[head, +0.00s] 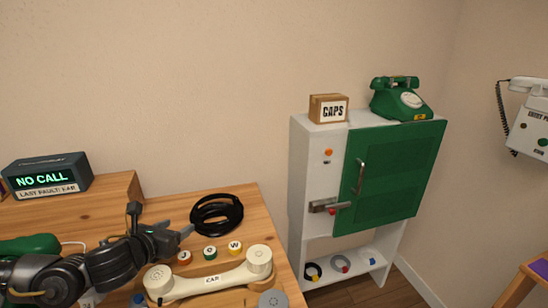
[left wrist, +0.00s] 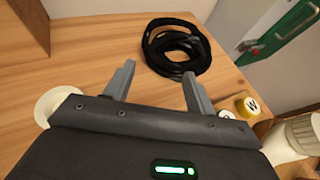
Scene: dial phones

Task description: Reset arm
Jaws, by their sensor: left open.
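My left gripper (head: 182,232) comes in from the left over the wooden desk in the head view. In the left wrist view its two grey fingers (left wrist: 155,88) are spread apart with nothing between them. A coiled black cord (head: 217,214) lies on the desk just beyond the fingertips; it also shows in the left wrist view (left wrist: 176,50). A cream handset (head: 210,280) labelled CAR lies on the desk in front of the gripper. Small caps, orange (head: 184,257), green (head: 210,252) and yellow with a W (head: 235,247), sit between cord and handset. My right gripper is not in view.
A display box (head: 48,178) reading NO CALL stands at the left. A white cabinet with a green door (head: 392,180) stands right of the desk, carrying a CAPS box (head: 328,108) and a green dial phone (head: 398,98). A white wall phone (head: 530,125) hangs at the far right.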

